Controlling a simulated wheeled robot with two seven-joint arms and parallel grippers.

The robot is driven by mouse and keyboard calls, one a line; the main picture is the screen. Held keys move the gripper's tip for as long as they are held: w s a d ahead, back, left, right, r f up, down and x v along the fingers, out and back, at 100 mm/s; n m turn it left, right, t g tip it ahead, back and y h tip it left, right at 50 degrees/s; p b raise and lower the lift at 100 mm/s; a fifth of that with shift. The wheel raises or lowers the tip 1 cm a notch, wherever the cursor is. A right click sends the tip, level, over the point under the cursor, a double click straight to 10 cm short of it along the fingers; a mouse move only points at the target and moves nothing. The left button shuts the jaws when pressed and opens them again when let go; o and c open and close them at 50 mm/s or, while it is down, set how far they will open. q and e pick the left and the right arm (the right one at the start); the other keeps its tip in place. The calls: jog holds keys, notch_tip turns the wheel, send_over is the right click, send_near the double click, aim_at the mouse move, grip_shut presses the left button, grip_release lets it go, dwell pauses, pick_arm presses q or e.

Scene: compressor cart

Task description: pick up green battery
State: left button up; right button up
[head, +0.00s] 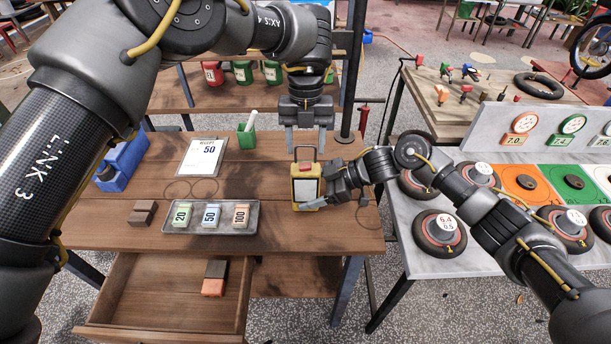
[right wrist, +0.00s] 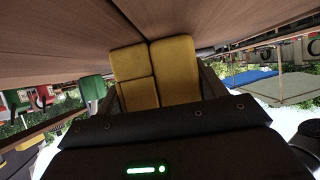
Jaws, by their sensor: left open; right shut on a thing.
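A green block (head: 243,73) with a pale label stands on the back shelf; it looks like the green battery. A red block (head: 212,74) is left of it, and another green-looking block (head: 272,73) is right of it. My right gripper (head: 318,190) is shut on a yellow box (head: 306,188) with a dark upright handle, on the bench's right part. The yellow body (right wrist: 158,75) fills the space between its fingers in the right wrist view. My left gripper (head: 306,143) is open and empty, pointing down above the box's handle, away from the shelf blocks.
A grey tray (head: 252,231) holds three labelled packs beside a brown block (head: 143,213). An open drawer (head: 140,300) juts out in front. A post (head: 352,70) rises behind my left gripper.

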pick_arm(q)
jog(key=shift+s+f, duration=0.15)
jog(key=shift+f, duration=0.85)
jog(key=shift+s+f, duration=0.15)
jog(key=shift+f, duration=0.8)
jog(key=c, duration=1)
notch_tip(320, 180, up, 10)
pick_arm(e)
jog(key=o, duration=0.8)
jog(key=v, duration=1.2)
